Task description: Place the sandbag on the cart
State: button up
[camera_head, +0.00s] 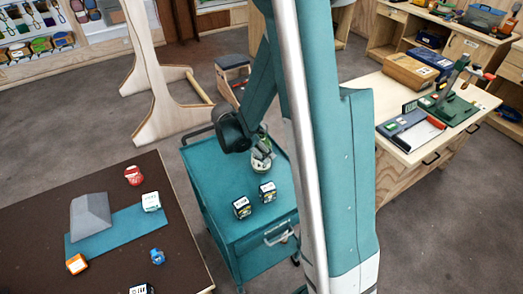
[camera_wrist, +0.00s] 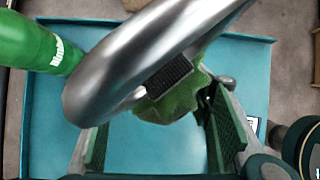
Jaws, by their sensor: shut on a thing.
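The teal cart (camera_head: 222,180) stands in the middle of the head view, with a raised rim and a front drawer. My gripper (camera_head: 261,148) is over the far right part of its top, partly hidden by my arm. It is shut on a green bag with a pale label, which I take as the sandbag (camera_head: 261,163). In the wrist view the green sandbag (camera_wrist: 176,103) is partly covered by a silver curved piece with a black pad. The cart top (camera_wrist: 150,155) lies below. I cannot tell whether the bag touches it.
A brown table (camera_head: 115,185) at left bears a grey wedge (camera_head: 90,214) and several small items. A wooden bench (camera_head: 400,150) stands at right. A green cylinder (camera_wrist: 35,42) shows in the wrist view.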

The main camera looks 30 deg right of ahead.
jog(key=shift+f, duration=0.1)
jog(key=o, duration=1.7)
jog(key=shift+o, duration=0.2)
jog(key=shift+r, duration=0.2)
jog(key=v, duration=1.2)
jog(key=shift+p, duration=0.35)
jog(key=shift+f, duration=0.1)
